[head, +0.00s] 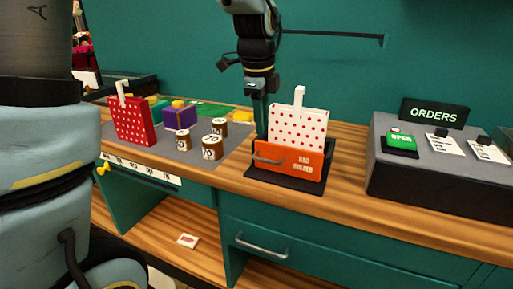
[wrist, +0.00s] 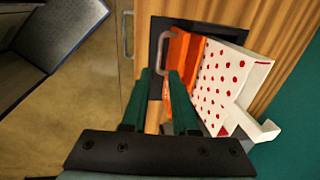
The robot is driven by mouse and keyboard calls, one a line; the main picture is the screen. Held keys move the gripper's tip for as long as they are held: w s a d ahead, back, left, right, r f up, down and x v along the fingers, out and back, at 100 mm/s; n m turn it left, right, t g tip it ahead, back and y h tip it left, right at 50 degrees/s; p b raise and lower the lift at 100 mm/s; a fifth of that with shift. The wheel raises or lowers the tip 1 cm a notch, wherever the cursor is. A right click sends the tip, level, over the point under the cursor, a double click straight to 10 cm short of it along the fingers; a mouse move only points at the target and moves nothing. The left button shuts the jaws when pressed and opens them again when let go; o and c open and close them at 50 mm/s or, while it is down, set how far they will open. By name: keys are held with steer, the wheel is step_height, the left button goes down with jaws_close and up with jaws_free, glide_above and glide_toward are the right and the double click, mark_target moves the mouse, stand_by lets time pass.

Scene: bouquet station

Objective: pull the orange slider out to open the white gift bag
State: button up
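The white gift bag (head: 298,127) with red dots stands upright in an orange slider (head: 300,160) marked BAG HOLDER, on a black base (head: 285,180). The slider has a grey handle (head: 268,160) on its front left. My gripper (head: 261,122) points down at the holder's left end, beside the bag. In the wrist view, my gripper (wrist: 159,76) has its two green fingers apart with nothing held between them. The handle (wrist: 158,72) shows just beyond the fingertips; contact cannot be told. The slider (wrist: 184,62) and bag (wrist: 228,80) lie to the right.
Several brown jars (head: 213,147), a red dotted bag (head: 132,121) and a purple box (head: 180,116) stand on a grey mat to the left. A grey ORDERS block (head: 425,180) stands right. A drawer handle (head: 262,247) sits below the counter.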

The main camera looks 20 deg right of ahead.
mark_target(264, 160)
steer(key=f, duration=0.3)
steer(key=w+f+p, duration=0.1)
steer(key=f, duration=0.2)
steer(key=d+f+p, duration=0.1)
steer(key=f, duration=0.3)
steer(key=shift+w, duration=0.2)
jaws_close()
stand_by(1.1)
